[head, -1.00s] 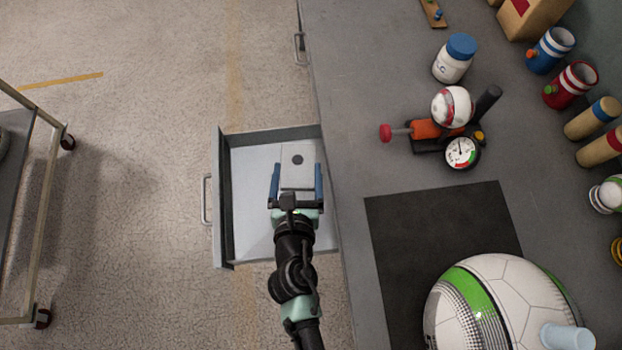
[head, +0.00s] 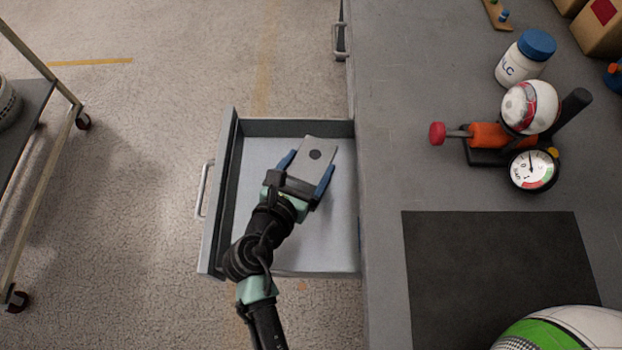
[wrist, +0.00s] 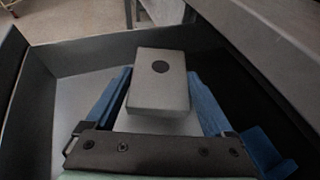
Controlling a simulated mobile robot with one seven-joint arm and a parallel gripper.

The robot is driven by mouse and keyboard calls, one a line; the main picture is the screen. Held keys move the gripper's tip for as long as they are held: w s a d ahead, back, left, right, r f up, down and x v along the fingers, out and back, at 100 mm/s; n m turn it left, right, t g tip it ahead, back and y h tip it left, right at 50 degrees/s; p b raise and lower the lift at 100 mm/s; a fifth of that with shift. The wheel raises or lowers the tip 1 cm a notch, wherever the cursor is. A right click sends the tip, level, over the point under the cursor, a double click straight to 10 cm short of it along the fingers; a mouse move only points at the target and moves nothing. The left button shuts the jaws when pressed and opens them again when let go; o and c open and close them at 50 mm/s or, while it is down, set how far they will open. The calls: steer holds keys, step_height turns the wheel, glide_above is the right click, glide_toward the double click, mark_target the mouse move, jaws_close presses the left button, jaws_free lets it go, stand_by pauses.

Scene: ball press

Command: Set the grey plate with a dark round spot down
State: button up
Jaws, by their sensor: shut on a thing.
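The grey plate with a dark round spot (head: 318,152) is between the blue fingers of my gripper (head: 308,172), which is shut on it. The plate is over the open drawer (head: 345,128), near its far right part, and tilted a little to the right in the head view. In the wrist view the plate (wrist: 160,85) sits between the two blue fingers (wrist: 160,105), its spot facing up, with the drawer walls around it. I cannot tell whether its underside touches the drawer floor.
The workbench (head: 390,120) is right of the drawer. A cart (head: 30,100) stands at left.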

mark_target(308, 176)
steer(key=shift+f+b, duration=0.85)
steer(key=shift+f, duration=1)
steer(key=shift+f, duration=0.1)
